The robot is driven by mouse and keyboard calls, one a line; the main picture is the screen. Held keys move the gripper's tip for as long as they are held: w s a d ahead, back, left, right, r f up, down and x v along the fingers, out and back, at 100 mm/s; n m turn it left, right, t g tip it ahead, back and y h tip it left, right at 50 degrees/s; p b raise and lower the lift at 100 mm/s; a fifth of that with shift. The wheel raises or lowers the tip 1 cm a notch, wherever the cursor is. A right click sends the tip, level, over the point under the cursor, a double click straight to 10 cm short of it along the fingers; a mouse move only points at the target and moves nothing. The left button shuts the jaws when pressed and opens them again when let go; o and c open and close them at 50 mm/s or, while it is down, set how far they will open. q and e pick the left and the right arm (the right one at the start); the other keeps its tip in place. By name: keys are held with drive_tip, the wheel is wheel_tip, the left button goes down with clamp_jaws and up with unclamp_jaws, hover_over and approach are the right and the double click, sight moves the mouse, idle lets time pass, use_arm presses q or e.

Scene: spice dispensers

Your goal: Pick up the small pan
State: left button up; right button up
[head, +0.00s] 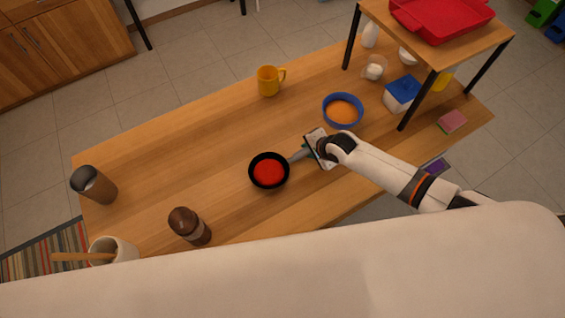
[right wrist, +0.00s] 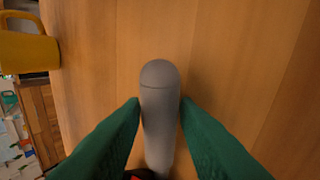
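The small pan (head: 269,171) is black with a red inside and a grey handle, in the middle of the table in the head view. My right gripper (head: 308,150) is at the handle, right of the pan's bowl. In the right wrist view the grey handle (right wrist: 159,110) lies between my two green fingertips (right wrist: 160,104), which press close on both its sides. The bowl is almost wholly hidden there. I cannot tell whether the pan is off the table. My left gripper is not in view.
On the wooden table (head: 200,150), a blue bowl (head: 343,111) stands close behind my right gripper. A yellow mug (head: 269,81) stands further back. A brown shaker (head: 190,226) and a grey-brown one (head: 94,184) stand left. A raised shelf (head: 445,60) is at right.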

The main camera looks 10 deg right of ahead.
clamp_jaws()
drive_tip(key=shift+r, duration=0.1)
